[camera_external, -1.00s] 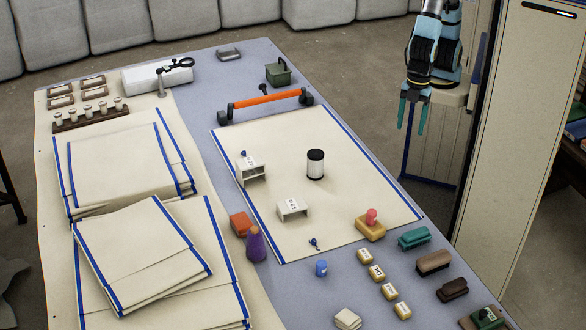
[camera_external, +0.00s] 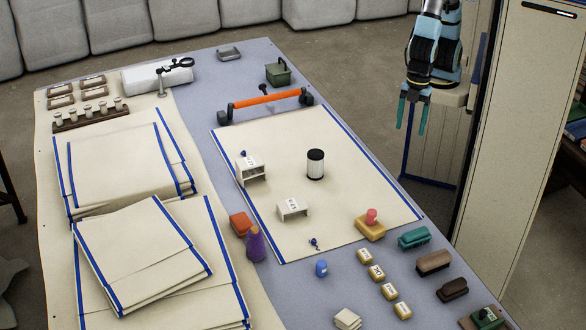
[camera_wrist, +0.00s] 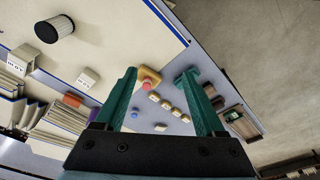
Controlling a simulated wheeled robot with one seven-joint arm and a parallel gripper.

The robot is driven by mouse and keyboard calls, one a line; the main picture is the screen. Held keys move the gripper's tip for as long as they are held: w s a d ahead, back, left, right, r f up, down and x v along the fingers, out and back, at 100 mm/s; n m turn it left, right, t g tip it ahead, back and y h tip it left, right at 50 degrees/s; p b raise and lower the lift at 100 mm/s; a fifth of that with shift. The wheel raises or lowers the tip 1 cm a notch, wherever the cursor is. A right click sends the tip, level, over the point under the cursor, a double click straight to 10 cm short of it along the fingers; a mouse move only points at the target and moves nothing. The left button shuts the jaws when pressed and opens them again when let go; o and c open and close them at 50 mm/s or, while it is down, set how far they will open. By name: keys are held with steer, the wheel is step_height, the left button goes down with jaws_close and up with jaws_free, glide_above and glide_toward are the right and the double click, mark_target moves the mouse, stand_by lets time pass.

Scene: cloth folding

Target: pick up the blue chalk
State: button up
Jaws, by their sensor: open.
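A small blue upright piece (camera_external: 321,268), which looks like the blue chalk, stands on the grey-blue table near its front, just off the cream cloth. A small blue spot (camera_wrist: 134,114) in the wrist view looks like the same piece, beside the left finger. My gripper (camera_external: 412,115) hangs beyond the table's right edge, well apart from the blue piece. Its two teal fingers are spread and empty. In the wrist view my gripper (camera_wrist: 160,75) shows the same gap, with the table far beyond it.
The blue-edged cream cloth (camera_external: 290,150) carries a black-and-white cylinder (camera_external: 315,164) and two small white stands. A purple bottle (camera_external: 255,245), a yellow block with a red knob (camera_external: 370,226), several labelled yellow blocks and several brushes surround the blue piece. A tall cabinet (camera_external: 520,130) stands right of my arm.

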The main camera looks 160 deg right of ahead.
step_height(320, 180, up, 5)
steer(key=w+d+f+m+t+y+b, duration=0.1)
steer(key=w+f+m+y+b, duration=0.2)
steer(key=w+m+b, duration=0.8)
steer(key=w+d+f+m+y+b, duration=0.1)
steer(key=w+f+m+y+b, duration=0.25)
steer(key=w, duration=1.35)
steer(key=w+d+r+m+t+y+b, duration=0.25)
steer(key=d+m, duration=0.25)
steer(key=d, duration=0.4)
steer(key=w+d+r+m+t+y+b, duration=0.25)
steer(key=w+d+r+m+b, duration=0.2)
steer(key=d, duration=0.35)
steer(key=p, duration=0.1)
glide_toward(324, 270)
steer(key=shift+a+r, duration=0.25)
steer(key=shift+a, duration=0.25)
steer(key=shift+w+a+f, duration=0.1)
steer(key=shift+w+f, duration=0.05)
steer(key=shift+f, duration=0.15)
steer(key=shift+h, duration=0.25)
steer(key=p+x, duration=0.1)
steer(key=x, duration=0.9)
steer(key=shift+w+a, duration=0.1)
steer(key=shift+w, duration=0.1)
